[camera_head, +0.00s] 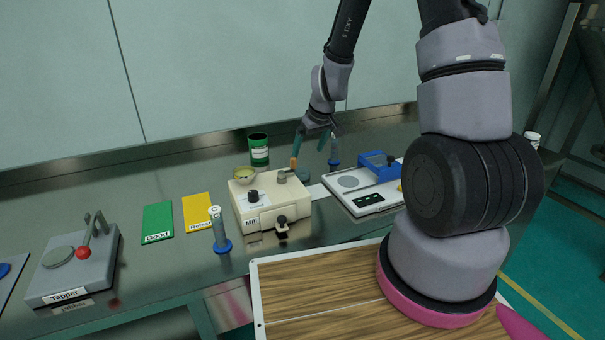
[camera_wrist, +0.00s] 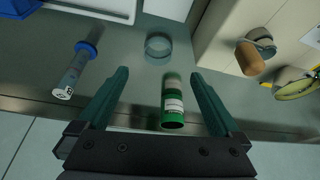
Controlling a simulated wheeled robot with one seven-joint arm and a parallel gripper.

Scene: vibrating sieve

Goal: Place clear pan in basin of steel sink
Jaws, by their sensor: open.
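My gripper (camera_head: 309,153) is open and empty over the bench behind the mill. Its two teal fingers (camera_wrist: 160,76) are spread apart in the wrist view. The clear pan looks like a small, low, see-through round dish (camera_wrist: 158,46) standing on the bench beyond the fingertips, roughly centred between them and apart from them. In the head view it seems to be the low teal shape (camera_head: 304,175) partly hidden behind the mill. The steel sink and its basin are in neither view.
The cream mill (camera_head: 268,205) stands close to the pan. A green jar (camera_head: 259,150) is behind it and shows between the fingers (camera_wrist: 172,105). A scale (camera_head: 363,189) with a blue part and a blue-based tube (camera_wrist: 72,72) flank the pan. Green and yellow cards lie left.

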